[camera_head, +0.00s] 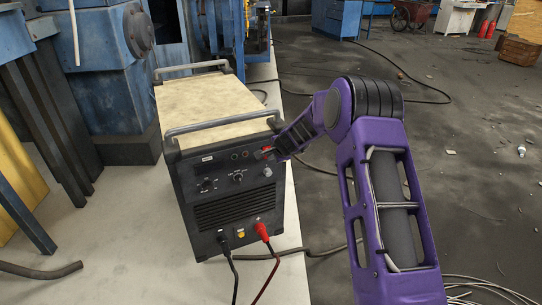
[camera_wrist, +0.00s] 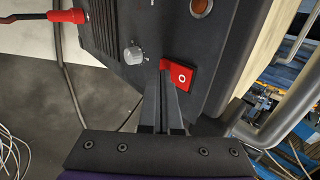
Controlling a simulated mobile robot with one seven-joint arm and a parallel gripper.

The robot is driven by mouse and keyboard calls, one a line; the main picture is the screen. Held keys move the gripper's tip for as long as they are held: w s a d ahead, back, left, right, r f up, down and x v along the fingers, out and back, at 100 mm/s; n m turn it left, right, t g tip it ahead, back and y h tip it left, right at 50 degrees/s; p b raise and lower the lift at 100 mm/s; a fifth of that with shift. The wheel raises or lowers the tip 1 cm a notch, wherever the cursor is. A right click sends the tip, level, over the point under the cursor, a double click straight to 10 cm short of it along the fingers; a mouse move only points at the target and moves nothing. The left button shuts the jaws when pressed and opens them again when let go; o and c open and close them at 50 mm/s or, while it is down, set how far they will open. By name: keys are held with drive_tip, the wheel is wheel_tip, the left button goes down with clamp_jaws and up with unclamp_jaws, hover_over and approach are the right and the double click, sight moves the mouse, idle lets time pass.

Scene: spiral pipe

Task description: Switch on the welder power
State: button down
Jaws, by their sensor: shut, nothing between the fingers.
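The welder (camera_head: 222,197) is a dark box with a beige top and two grey handles, standing on a pale ledge. Its red power switch (camera_wrist: 180,76) is a rocker with a white "O" mark; it also shows small at the upper right of the front panel in the head view (camera_head: 266,150). My gripper (camera_wrist: 167,88) is shut and empty, its fingertips at the switch's left end. I cannot tell whether they touch it. In the head view my gripper (camera_head: 280,149) reaches the panel from the right, partly covering the switch area.
A grey knob (camera_wrist: 134,54) sits left of the switch and an orange lamp (camera_wrist: 201,7) above it. Red (camera_head: 262,231) and black cables leave the panel's bottom. The pale ledge (camera_head: 120,245) is mostly clear on the left. Blue machinery (camera_head: 103,70) stands behind.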

drive_tip(key=shift+w+a+f+b, duration=0.15)
drive_tip(key=shift+w+f+b, duration=0.05)
drive_tip(key=shift+f+b, duration=0.25)
drive_tip(key=shift+r, duration=0.1)
